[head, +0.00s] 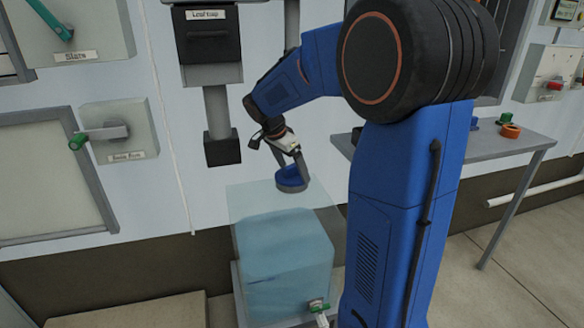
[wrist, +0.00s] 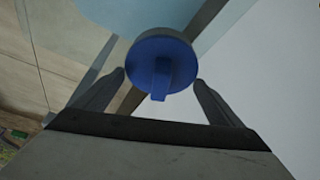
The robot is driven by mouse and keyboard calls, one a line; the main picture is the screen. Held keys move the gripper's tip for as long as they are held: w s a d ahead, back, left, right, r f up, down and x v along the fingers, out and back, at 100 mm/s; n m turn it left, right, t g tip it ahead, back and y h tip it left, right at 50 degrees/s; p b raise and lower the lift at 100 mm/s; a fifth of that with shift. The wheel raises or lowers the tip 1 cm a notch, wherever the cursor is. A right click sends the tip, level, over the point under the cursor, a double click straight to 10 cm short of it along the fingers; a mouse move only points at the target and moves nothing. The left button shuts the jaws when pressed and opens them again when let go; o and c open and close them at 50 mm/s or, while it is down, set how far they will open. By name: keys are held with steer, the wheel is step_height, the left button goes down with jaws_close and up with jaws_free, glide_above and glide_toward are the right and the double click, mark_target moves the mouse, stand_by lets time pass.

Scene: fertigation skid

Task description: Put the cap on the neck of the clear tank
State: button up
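The blue round cap (head: 291,174) has a raised tab on top, seen in the wrist view (wrist: 163,66). In the head view it is at the top of the clear tank (head: 285,262), over a grey ring that looks like the neck (head: 292,188). I cannot tell whether the cap is fully seated or level. The tank holds pale blue liquid. My gripper (head: 290,158) is just above the cap.
A grey side table (head: 470,145) at right carries an orange ring (head: 510,130) and small items. A green-handled tap (head: 318,307) is low on the tank's front. A grey pipe and black box (head: 222,148) hang behind.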

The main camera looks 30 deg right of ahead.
steer(key=shift+o, duration=0.6)
steer(key=shift+r, duration=0.15)
steer(key=v, duration=1.2)
steer(key=s+a+f+n+t+y, duration=0.1)
steer(key=s+a+f+n, duration=0.2)
steer(key=s, duration=0.7)
steer(key=s+a+f+n+t+y, duration=0.2)
steer(key=s+a+f+n, duration=0.2)
steer(key=s+n, duration=0.4)
steer(key=s+a+f+n+t+y, duration=0.1)
steer(key=s+a+f+n, duration=0.3)
steer(key=s, duration=0.7)
steer(key=shift+s+f+n+y, duration=0.3)
steer(key=shift+s+f+n, duration=0.1)
steer(key=shift+n, duration=0.5)
